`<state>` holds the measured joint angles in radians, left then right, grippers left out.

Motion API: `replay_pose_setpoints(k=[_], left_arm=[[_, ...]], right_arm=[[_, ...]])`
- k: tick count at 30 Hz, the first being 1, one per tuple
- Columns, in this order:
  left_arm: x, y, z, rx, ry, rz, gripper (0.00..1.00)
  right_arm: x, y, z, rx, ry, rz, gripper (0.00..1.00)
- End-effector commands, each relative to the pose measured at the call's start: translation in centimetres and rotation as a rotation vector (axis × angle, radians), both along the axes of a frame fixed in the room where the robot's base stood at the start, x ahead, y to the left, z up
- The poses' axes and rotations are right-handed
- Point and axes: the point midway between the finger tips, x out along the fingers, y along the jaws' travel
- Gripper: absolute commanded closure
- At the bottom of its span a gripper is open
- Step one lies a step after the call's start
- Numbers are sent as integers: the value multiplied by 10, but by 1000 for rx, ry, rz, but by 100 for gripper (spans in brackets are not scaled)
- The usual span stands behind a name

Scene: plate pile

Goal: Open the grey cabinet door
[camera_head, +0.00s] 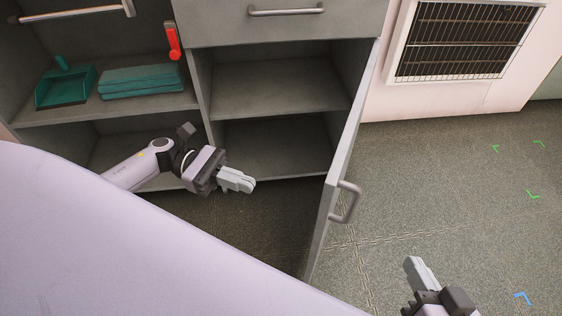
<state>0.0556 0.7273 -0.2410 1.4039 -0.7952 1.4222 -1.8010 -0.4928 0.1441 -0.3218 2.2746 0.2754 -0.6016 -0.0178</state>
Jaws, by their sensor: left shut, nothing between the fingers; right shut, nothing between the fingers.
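The grey cabinet door (345,150) stands swung open on the right side of the grey cabinet, seen nearly edge-on. Its curved metal handle (348,203) is on the right face, near the door's free edge. The right compartment behind it shows empty shelves (270,86). My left gripper (250,186) is shut and empty in front of the cabinet's lower part, left of the door and apart from it. My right gripper (411,262) is shut and empty at the bottom right, below and to the right of the handle, not touching it.
A drawer with a handle (287,11) is above the open compartment. A wall vent (465,40) is at upper right. Floor (450,200) right of the door is clear.

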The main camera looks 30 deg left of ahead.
Motion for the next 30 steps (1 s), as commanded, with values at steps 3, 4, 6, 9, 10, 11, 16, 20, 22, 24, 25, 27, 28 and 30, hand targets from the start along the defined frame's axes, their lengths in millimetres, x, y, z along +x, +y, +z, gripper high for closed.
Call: replay_pose_setpoints(k=[3,4,6,9,10,11,16,20,22,24,25,27,28,30], left_arm=[[1,-19,1,-4,-2,-2,100],[2,-25,1,-4,-2,-2,100],[4,-40,2,-5,-3,-2,100],[6,-62,2,-5,-3,-2,100],[6,-69,2,-5,-3,-2,100],[6,-75,1,-5,-3,-2,100],[10,-106,1,-4,-3,0,100],[11,-122,1,-3,-1,1,100],[11,-127,1,-2,-1,0,100],[12,-130,1,-1,-1,1,100],[12,-131,1,-1,-1,1,100],[12,-132,1,-1,-1,2,100],[12,-132,1,-1,-1,2,100],[12,-132,1,-1,-1,2,100]], right_arm=[[0,0,0,-2,1,-1,100],[0,0,0,-3,0,-1,100],[0,-1,0,-3,0,-1,100],[0,-1,0,-3,0,-1,100],[0,0,0,-3,0,-1,100],[0,-1,0,-3,0,-1,100],[0,0,-1,1,0,0,100],[0,0,-2,5,2,1,100],[0,1,-2,5,3,1,100],[0,1,-2,6,3,2,100],[0,1,-2,8,4,2,100],[0,1,-2,8,4,2,100],[0,1,-2,8,4,2,100],[0,1,-2,8,4,2,100]])
